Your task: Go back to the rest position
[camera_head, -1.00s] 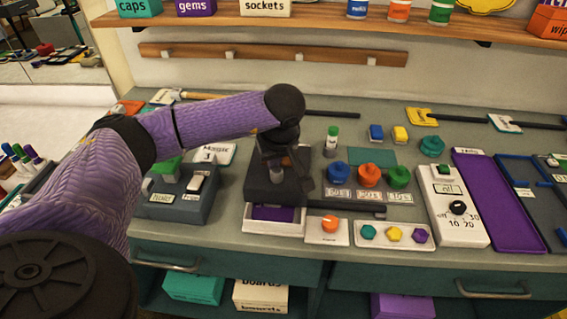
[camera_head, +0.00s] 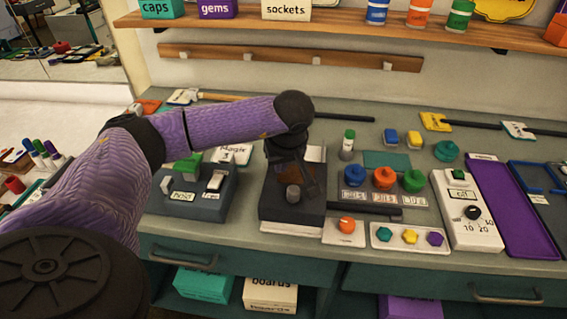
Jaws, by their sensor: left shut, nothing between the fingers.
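My left arm, with a purple sleeve, reaches in from the left. Its black wrist (camera_head: 293,112) hangs over a dark box top with a grey round knob (camera_head: 293,193) on the bench. My left gripper (camera_head: 308,184) points down just behind and beside this knob and is shut and empty. Whether it touches the dark top cannot be told. White shows at the back right of the dark top (camera_head: 280,212) and along its front edge. My right gripper is out of view.
Close to the right stand an orange knob (camera_head: 346,225), a tray of coloured gems (camera_head: 410,237) and several coloured pots (camera_head: 384,178). A switch box (camera_head: 188,195) stands left. A white timer (camera_head: 467,210) and purple tray (camera_head: 515,215) lie right. A shelf (camera_head: 350,29) overhangs the back.

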